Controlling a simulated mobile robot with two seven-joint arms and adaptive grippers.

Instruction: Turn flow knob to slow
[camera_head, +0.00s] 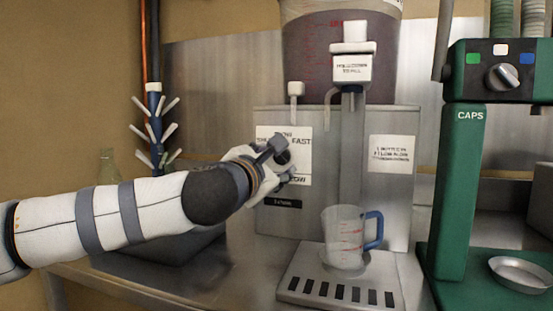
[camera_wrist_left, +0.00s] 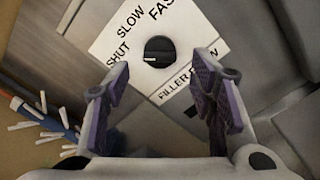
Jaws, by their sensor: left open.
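The flow knob (camera_wrist_left: 159,51) is a round black dial on a white label (camera_wrist_left: 185,35) reading SHUT, SLOW, FAST and FILLER FLOW. A small pale mark shows at the knob's lower left edge, nearer the word SHUT than FAST. My left gripper (camera_wrist_left: 163,78) is open and empty, its two purple-padded fingers on either side of the knob in the picture; contact is not visible. In the head view my left gripper (camera_head: 274,160) is in front of the label (camera_head: 303,141) and hides most of the knob. My right gripper is not in view.
A measuring jug (camera_head: 343,236) with a blue handle stands on the slotted drip tray (camera_head: 300,272) under the filler. A green capping machine (camera_head: 459,190) stands at the right. A bottle-drying tree (camera_head: 155,130) and a glass bottle (camera_head: 109,165) are at the left.

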